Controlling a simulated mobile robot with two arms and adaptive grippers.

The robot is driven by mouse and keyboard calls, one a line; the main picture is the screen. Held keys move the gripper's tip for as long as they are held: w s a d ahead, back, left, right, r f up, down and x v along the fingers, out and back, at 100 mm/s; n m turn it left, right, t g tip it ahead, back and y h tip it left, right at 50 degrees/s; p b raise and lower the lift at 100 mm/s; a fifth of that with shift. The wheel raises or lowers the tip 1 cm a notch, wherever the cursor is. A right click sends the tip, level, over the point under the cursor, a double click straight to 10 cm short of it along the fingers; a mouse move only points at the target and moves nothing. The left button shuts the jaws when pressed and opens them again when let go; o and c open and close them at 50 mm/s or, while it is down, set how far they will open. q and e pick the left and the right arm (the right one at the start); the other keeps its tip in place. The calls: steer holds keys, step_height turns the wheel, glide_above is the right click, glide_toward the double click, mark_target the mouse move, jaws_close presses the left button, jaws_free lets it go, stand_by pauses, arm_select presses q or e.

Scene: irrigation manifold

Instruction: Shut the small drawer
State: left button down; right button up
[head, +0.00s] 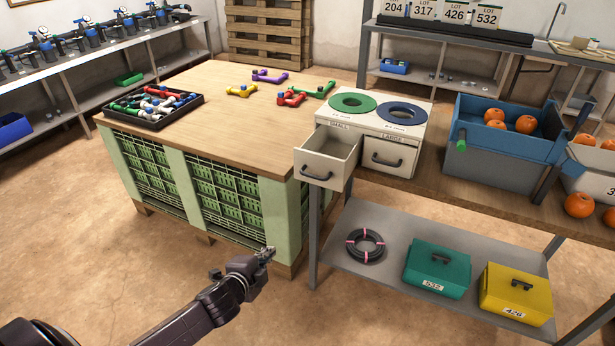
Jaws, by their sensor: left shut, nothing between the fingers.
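The small drawer (325,168) is a cream drawer with a dark handle (316,176). It sticks out open from the left side of a cream cabinet (375,131) with a green ring and a blue ring on top. The large drawer (387,158) to its right is closed. My left gripper (267,253) is shut and empty, low in front of the wooden-topped table, below and left of the small drawer and apart from it. My right gripper is not in view.
A wooden-topped table (225,88) with a black tray (153,107) and coloured valves stands left of the cabinet. A blue-grey crate of oranges (497,160) stands to its right. A shelf below (395,257) holds a hose coil and two boxes. The floor in front is clear.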

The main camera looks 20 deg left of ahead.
mark_target(312, 177)
arm_select(q)
steer(key=w+d+r+m+t+h, duration=0.1)
steer(key=d+r+m+t, duration=0.1)
steer(key=r, duration=0.7)
steer(key=w+d+r+m+t, duration=0.1)
steer(key=d+r+m, duration=0.15)
steer(key=r, duration=0.75)
steer(key=shift+n, duration=0.25)
steer(key=p+x, duration=0.1)
steer(key=x, duration=0.3)
steer(key=p+x, duration=0.1)
steer(key=x, duration=0.4)
steer(key=p+x, duration=0.1)
steer(key=x, duration=0.4)
steer(key=shift+w+d+f, duration=0.1)
steer(key=shift+d+f, duration=0.05)
steer(key=shift+d, duration=0.1)
